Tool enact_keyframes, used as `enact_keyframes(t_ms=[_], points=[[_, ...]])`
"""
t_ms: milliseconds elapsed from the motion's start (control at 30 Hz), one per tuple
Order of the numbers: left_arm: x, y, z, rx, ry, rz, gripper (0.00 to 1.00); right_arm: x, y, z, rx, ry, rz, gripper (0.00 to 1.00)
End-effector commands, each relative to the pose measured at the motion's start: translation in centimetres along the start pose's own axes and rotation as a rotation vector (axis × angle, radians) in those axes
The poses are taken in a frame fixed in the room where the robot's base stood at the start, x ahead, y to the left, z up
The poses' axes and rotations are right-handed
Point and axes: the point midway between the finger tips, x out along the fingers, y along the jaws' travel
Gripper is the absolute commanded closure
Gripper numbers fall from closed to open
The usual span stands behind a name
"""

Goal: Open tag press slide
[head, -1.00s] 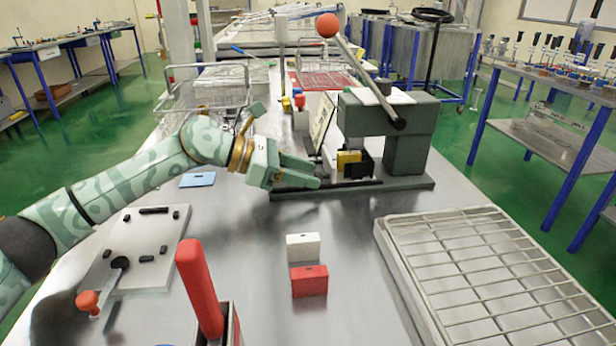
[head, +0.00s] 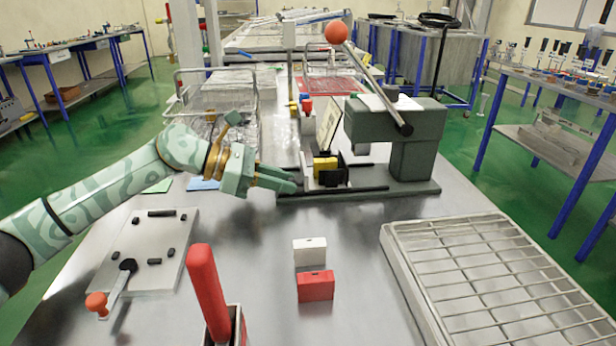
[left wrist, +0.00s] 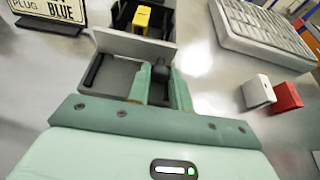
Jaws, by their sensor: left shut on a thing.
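The tag press (head: 415,140) is a grey-green frame on a flat base, with a long lever ending in an orange-red ball (head: 336,32). Its slide (head: 312,178), a pale plate with a black holder behind it, sits on dark rails left of the frame, clear of the press head. A yellow block (head: 325,168) sits in the holder; it also shows in the left wrist view (left wrist: 142,18). My left gripper (head: 292,183) is shut on the slide's dark knob (left wrist: 160,72), in front of the pale plate. My right gripper is not in view.
A white block (head: 309,250) and a red block (head: 315,286) lie at the table's middle. A wire-rack tray (head: 480,270) is at right. A grey plate with a red-knobbed lever (head: 97,302) and an upright red handle (head: 207,290) are front left. A sign (left wrist: 50,12) stands beside the press.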

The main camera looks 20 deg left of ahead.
Motion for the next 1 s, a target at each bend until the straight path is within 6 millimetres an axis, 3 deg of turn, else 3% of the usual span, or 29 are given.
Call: enact_keyframes(t_ms=[100, 233, 600, 633, 700, 1000], points=[[-2.8, 0.1, -1.3, -0.002, 0.002, 0.005, 1.00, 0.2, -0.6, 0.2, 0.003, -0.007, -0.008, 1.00], [-4.5, 0.1, -2.0, -0.001, 0.001, 0.004, 1.00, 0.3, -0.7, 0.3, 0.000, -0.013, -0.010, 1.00], [-5.0, 0.0, -2.0, 0.003, 0.000, 0.002, 1.00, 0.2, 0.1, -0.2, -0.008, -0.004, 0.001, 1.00], [-5.0, 0.0, -2.0, 0.003, 0.000, 0.002, 0.71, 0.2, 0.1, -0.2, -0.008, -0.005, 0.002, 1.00], [-4.9, 0.0, -2.0, 0.003, 0.000, 0.002, 0.57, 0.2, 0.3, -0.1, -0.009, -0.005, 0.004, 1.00], [-5.1, 0.0, -2.0, 0.002, 0.000, 0.002, 0.57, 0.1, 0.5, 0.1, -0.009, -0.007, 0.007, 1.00]])
